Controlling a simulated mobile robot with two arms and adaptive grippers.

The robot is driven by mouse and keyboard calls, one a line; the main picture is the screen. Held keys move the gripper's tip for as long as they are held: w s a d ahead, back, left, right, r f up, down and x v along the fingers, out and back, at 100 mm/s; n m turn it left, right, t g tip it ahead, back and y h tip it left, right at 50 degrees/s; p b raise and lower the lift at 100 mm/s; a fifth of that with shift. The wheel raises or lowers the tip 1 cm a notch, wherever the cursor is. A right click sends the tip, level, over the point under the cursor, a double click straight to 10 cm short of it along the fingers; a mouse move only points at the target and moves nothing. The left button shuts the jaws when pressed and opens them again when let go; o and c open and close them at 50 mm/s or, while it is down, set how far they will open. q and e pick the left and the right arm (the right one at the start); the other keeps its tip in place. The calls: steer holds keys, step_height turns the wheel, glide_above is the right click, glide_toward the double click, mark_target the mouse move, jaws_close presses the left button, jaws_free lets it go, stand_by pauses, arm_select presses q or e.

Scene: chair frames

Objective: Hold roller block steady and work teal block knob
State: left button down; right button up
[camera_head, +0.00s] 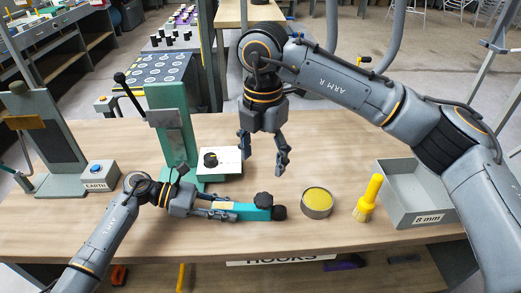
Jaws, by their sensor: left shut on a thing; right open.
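The teal block (249,212) lies on the wooden table near its front edge. A black knob (263,199) sits on its top and a black roller (280,212) is at its right end. My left gripper (229,211) comes in from the left and is shut on the left end of the teal block; its fingers partly hide that end. My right gripper (263,162) points down, open and empty, behind and above the block, apart from the knob.
A round tin with yellow contents (317,201), a yellow brush (368,199) and a grey bin (415,190) marked 8 mm stand to the right. An EARTH box (99,176) is left.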

arm_select(q)
steer(key=shift+a+f, duration=0.1)
steer(key=shift+f, duration=0.1)
steer(key=c, duration=1.3)
jaws_free()
steer(key=shift+o, duration=1.3)
steer(key=shift+w, duration=0.1)
steer(key=shift+r, duration=0.1)
steer(key=shift+a, duration=0.1)
steer(key=v, duration=1.1)
steer(key=shift+w+a+r, duration=0.1)
steer(key=shift+a+r, duration=0.05)
steer(key=shift+a, duration=0.25)
